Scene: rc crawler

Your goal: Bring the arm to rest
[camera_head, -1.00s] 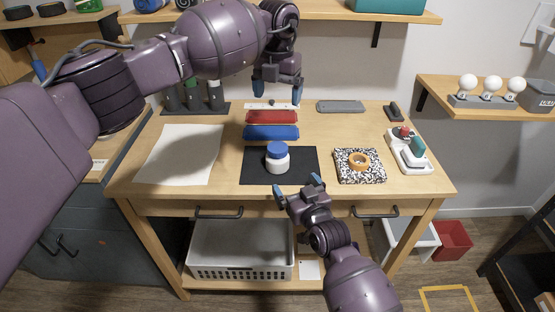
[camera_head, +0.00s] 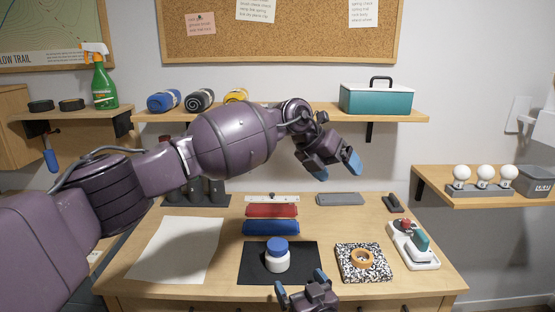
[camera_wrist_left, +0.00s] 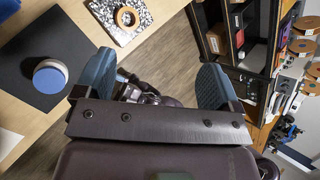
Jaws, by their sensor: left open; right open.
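My left arm reaches in from the left in the head view. Its purple gripper (camera_head: 337,168) is open and empty, raised above the back of the workbench and tilted down to the right. In the left wrist view its two blue fingers (camera_wrist_left: 153,80) stand wide apart with nothing between them. My right gripper (camera_head: 301,284) is open and empty at the bench's front edge, just in front of the white jar with a blue lid (camera_head: 277,258). The jar stands upright on a black mat (camera_head: 252,270) and also shows in the left wrist view (camera_wrist_left: 50,77).
A wall shelf (camera_head: 290,112) holds a teal toolbox (camera_head: 376,99) behind my left gripper.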

